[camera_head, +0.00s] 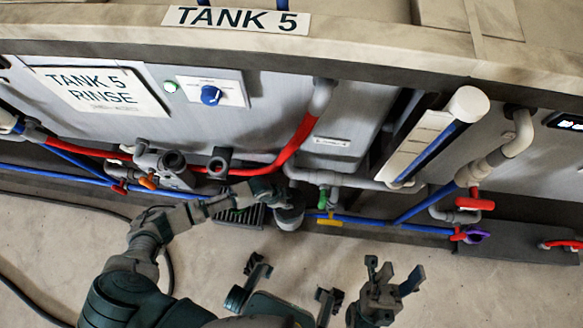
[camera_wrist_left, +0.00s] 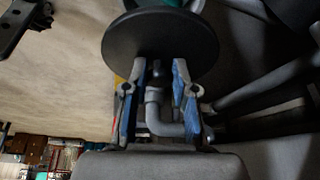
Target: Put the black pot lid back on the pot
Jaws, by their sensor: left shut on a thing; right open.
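The black pot lid (camera_wrist_left: 155,38) is a round dark disc in the upper middle of the left wrist view. My left gripper (camera_wrist_left: 157,72) is shut on the small knob of the lid, one blue-grey finger on each side. In the head view my left gripper (camera_head: 268,190) is in front of the pipes below the tank. A dark round shape beside it may be the lid, but I cannot tell. My right gripper (camera_head: 392,282) is open and empty at the lower right of the head view. I cannot make out the pot in either view.
The Tank 5 rinse panel (camera_head: 98,92) and a red hose (camera_head: 298,138) are behind my left gripper. Blue pipes (camera_head: 425,205), valves and a dark floor grate (camera_head: 240,216) lie near it. A grey elbow pipe (camera_wrist_left: 160,120) is close in the left wrist view.

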